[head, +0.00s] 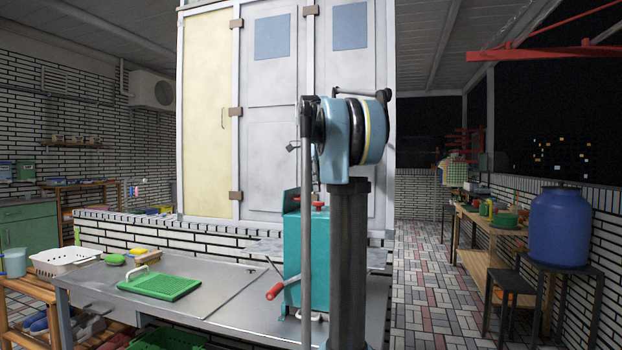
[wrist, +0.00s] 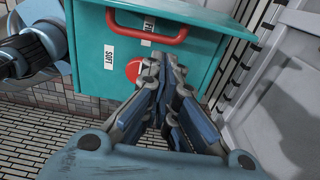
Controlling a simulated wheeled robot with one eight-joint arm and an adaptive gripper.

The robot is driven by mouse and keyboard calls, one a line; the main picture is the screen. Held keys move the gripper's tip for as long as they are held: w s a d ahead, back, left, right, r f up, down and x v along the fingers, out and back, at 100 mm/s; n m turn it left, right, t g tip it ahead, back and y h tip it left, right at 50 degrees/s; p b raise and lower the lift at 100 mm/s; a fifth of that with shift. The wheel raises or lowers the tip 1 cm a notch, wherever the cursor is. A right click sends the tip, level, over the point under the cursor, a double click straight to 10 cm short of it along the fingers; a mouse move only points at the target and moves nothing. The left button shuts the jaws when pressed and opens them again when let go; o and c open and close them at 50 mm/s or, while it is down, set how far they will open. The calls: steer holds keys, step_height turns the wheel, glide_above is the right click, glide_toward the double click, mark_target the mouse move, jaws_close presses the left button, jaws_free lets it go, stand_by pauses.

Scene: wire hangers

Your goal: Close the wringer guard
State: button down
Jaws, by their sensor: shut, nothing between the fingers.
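The teal wringer (head: 309,262) stands on the metal counter in the head view, partly hidden behind my arm. A crank with a red grip (head: 274,291) sticks out at its lower left. In the wrist view a teal panel (wrist: 90,65) with a red bar handle (wrist: 146,33) and white labels, one reading SOFT, fills the upper middle. I cannot tell whether this panel is the guard, or how far the guard is open. My gripper (wrist: 164,68) is shut and empty, its tips in front of the panel, overlapping a red round part (wrist: 133,71). Contact is unclear.
Tall cabinets (head: 268,120) stand behind a low brick wall. A blue barrel (head: 560,229) is at the right. The tiled walkway (head: 425,290) is clear.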

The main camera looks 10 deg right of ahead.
steer(key=shift+s+f, duration=0.15)
steer(key=shift+f, duration=1.3)
steer(key=shift+d+r, duration=0.1)
steer(key=shift+d, duration=0.05)
